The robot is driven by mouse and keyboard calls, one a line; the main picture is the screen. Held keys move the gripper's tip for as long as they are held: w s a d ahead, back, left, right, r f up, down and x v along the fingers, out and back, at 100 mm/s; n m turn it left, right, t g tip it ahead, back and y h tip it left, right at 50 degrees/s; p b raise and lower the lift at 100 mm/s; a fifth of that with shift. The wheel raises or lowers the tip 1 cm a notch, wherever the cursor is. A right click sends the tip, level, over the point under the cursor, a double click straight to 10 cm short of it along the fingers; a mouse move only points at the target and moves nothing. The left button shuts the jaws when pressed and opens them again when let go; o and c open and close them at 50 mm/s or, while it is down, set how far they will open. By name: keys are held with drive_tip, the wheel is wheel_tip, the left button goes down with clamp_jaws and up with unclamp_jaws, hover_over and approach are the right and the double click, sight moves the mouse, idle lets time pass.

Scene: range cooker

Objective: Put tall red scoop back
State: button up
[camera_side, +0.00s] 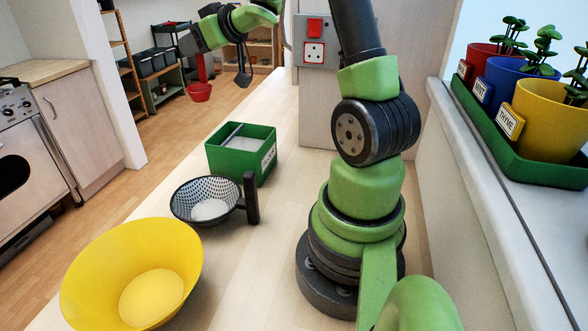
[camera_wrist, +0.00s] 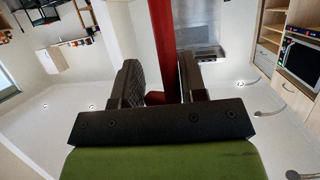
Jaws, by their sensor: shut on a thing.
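The tall red scoop (camera_side: 200,93) hangs in the air at the upper left of the side view, its round bowl low and its upright stem above. My gripper (camera_side: 190,43) is at the top of the stem, beyond the far end of the counter in the picture. In the wrist view, the red stem (camera_wrist: 165,40) stands between the two dark fingers of my gripper (camera_wrist: 162,85). The gripper is shut on the scoop. The scoop's bowl is mostly hidden in the wrist view.
A green box (camera_side: 240,150) with an unreadable label, a patterned strainer (camera_side: 190,188) with a dark handle, and a yellow bowl (camera_side: 95,270) stand on the pale counter (camera_side: 265,235). Potted herbs (camera_side: 545,105) line the right sill. A dark hanging item (camera_side: 243,76), unclear, is near my wrist.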

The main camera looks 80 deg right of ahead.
drive_tip(key=s+d+m+g+h, duration=0.8)
drive_tip(key=s+m+h, duration=0.1)
drive_tip(key=m+h, duration=0.15)
drive_tip(key=s+a+f+m+g, duration=0.1)
drive_tip(key=s+f+m+g, duration=0.2)
drive_tip(key=s+m+g, duration=0.3)
drive_tip(key=s+a+f+m+g, duration=0.2)
drive_tip(key=s+m+g, duration=0.2)
drive_tip(key=s, duration=0.3)
wheel_tip(320, 180, down, 15)
drive_tip(key=shift+s+f, duration=0.15)
drive_tip(key=shift+s, duration=0.2)
drive_tip(key=o, duration=0.9)
drive_tip(key=shift+f, duration=0.15)
